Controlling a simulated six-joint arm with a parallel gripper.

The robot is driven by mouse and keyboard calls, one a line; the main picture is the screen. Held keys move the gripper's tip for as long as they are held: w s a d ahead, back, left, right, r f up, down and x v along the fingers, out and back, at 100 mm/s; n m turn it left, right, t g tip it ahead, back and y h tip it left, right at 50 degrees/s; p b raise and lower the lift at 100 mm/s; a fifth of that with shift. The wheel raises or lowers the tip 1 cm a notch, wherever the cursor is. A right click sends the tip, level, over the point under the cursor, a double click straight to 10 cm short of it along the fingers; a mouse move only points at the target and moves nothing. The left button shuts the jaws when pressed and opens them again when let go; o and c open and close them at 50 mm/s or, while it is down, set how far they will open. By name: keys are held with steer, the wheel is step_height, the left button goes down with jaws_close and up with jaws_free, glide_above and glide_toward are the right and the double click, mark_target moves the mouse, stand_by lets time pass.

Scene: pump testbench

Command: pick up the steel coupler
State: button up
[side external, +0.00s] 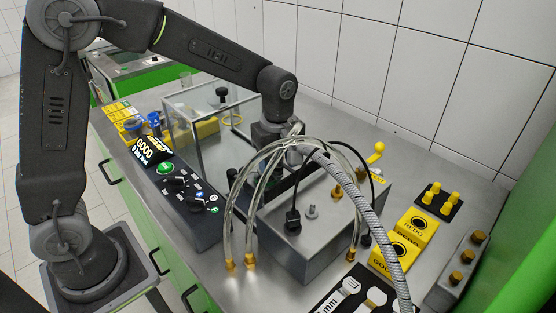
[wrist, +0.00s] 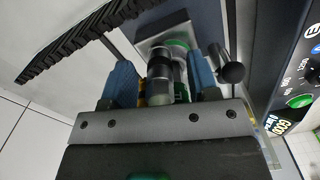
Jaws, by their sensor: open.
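My gripper (side external: 278,140) is behind the arching clear hoses in the side view, so its fingertips are partly hidden there. In the wrist view its two blue fingers (wrist: 163,82) stand apart. A steel-and-black cylindrical fitting (wrist: 160,72), which looks like the steel coupler, shows between them. Gaps show at its sides, and I cannot tell whether either finger touches it. I cannot make out the coupler for sure in the side view.
Clear hoses (side external: 232,205) and a grey braided hose (side external: 362,205) arch over the grey pump box (side external: 320,235). A clear-walled case (side external: 185,130) stands behind the control panel (side external: 185,190). Yellow GOOD and REDO blocks (side external: 415,228) are at right. A black knob (wrist: 231,72) is close beside the right finger.

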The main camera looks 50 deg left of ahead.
steer(key=shift+f, duration=0.3)
steer(key=shift+c, duration=0.3)
jaws_close()
steer(key=shift+r, duration=0.15)
